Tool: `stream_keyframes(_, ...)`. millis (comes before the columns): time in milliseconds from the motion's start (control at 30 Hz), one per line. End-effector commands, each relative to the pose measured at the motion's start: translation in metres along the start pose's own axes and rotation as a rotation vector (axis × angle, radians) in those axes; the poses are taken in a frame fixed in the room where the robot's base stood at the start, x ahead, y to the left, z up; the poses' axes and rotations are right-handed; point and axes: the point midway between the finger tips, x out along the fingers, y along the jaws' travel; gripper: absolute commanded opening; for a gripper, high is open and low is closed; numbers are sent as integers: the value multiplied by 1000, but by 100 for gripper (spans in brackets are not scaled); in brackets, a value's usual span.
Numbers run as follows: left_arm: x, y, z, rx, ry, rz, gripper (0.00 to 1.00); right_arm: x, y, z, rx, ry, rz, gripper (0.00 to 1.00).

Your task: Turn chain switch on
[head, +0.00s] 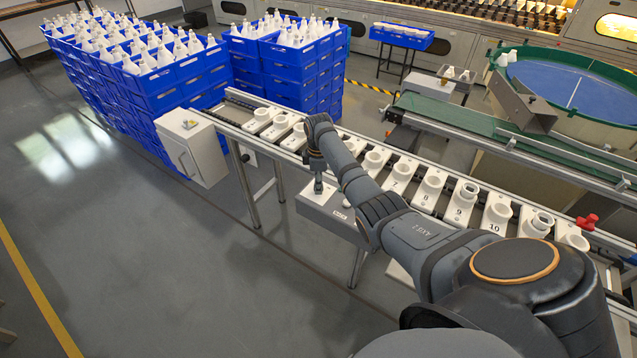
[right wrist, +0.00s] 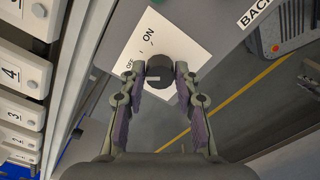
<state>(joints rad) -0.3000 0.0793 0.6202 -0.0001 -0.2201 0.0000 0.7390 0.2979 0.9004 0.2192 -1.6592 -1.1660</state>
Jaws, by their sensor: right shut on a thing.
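The chain switch is a dark round knob (right wrist: 160,73) on a white plate (right wrist: 128,52) marked OFF and ON, in the right wrist view. A pale mark on the knob points to the picture's left, nearer the OFF side than ON. My right gripper (right wrist: 160,78) is shut on the knob, one finger on each side. In the head view, the right gripper (head: 318,187) reaches down to the grey switch box (head: 335,213) on the front of the conveyor, and it hides the knob there. My left gripper is not in view.
The conveyor (head: 240,100) carries numbered white socket blocks (head: 460,202) behind the switch box. A pale cabinet (head: 193,145) stands to the left. A red part (head: 587,221) sits at the conveyor's right. The floor in front is clear.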

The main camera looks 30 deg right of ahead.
Motion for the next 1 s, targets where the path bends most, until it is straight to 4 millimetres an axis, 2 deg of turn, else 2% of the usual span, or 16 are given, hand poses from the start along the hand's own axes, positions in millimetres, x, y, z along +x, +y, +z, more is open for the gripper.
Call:
stream_keyframes(267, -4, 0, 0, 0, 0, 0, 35, -1, 0, 0, 21, 0, -1, 0)
stream_keyframes(467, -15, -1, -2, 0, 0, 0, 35, -4, 0, 0, 109, 0, -2, 0)
stream_keyframes(1000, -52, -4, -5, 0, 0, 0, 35, -4, 0, 0, 593, 0, -1, 0)
